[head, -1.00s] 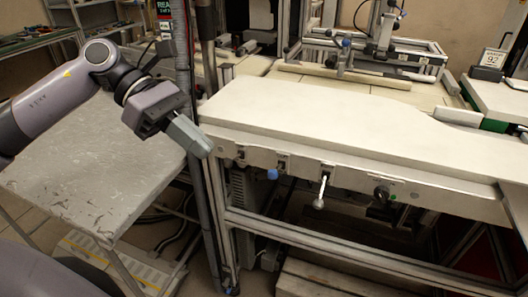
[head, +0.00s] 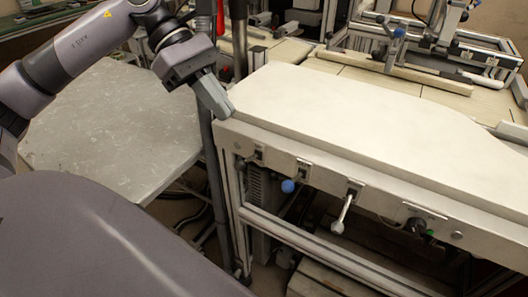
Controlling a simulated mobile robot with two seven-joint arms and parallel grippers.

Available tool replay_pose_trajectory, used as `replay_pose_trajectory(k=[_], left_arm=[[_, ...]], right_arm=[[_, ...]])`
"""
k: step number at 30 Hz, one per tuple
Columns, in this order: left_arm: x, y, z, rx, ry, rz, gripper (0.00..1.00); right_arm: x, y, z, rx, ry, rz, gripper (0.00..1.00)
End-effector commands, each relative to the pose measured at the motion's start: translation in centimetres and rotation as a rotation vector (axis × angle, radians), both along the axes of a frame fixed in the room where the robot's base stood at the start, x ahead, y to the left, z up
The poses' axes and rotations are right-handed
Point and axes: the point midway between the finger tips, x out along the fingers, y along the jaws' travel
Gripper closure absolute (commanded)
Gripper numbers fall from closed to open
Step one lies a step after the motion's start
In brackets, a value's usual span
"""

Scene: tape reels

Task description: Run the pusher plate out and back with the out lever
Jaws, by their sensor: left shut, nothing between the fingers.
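The front panel (head: 270,158) of the pale-topped bench carries two small levers. One lever has a blue knob (head: 288,186), and the other, to its right, has a white knob (head: 338,227); both hang downward. I cannot read which one is the out lever. A pale bar (head: 390,70) lies across the slatted table behind, but I cannot tell whether it is the pusher plate. My left gripper (head: 226,112) is shut and empty at the bench's near left corner, left of and above both levers. I cannot tell whether it touches the corner. My right gripper is not in view.
A black knob with a green spot (head: 416,225) sits farther right on the panel. A scuffed grey tabletop (head: 110,120) lies bare at the left. A dark upright post (head: 238,40) stands behind the gripper. The bench top (head: 350,120) is clear.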

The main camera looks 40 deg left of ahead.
Motion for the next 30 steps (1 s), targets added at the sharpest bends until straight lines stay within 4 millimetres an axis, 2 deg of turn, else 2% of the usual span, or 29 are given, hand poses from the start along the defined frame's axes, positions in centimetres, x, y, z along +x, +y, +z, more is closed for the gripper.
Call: replay_pose_trajectory(k=[5, 17, 24, 30], left_arm=[[0.1, -1.3, -1.5, 0.000, 0.004, -0.003, 1.00], [0.4, -7.0, -7.5, -0.003, 0.003, -0.005, 1.00], [0.7, -9.5, -9.1, -0.002, 0.001, -0.004, 1.00], [0.8, -10.0, -9.6, -0.001, 0.001, -0.001, 1.00]], right_arm=[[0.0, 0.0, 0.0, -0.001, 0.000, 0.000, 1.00], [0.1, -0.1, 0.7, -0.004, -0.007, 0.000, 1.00], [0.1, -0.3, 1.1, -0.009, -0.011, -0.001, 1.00], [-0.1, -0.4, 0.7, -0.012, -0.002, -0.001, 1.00]])
